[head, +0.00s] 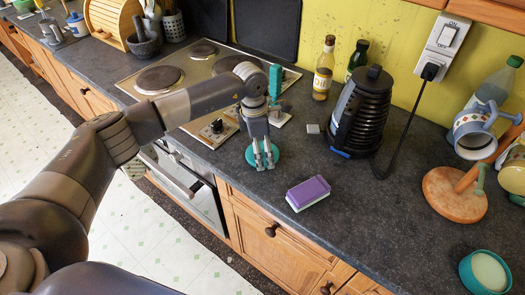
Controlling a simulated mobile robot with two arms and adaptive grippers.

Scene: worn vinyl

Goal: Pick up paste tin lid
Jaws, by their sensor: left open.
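The paste tin lid (279,157) is a round teal disc lying flat on the dark worktop, in front of the hob. My left gripper (264,164) points down over the lid, its fingers apart and hiding part of it. I cannot tell whether the fingertips touch it. A teal tin with pale paste inside (487,271), without a lid on it, stands at the lower right. My right gripper is not in view.
A purple and white sponge (308,193) lies right of the lid. A black ribbed kettle-like appliance (360,112), bottles (324,68), a wooden mug stand (453,193) and a mug (472,133) stand farther right. The worktop (375,225) between sponge and tin is clear.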

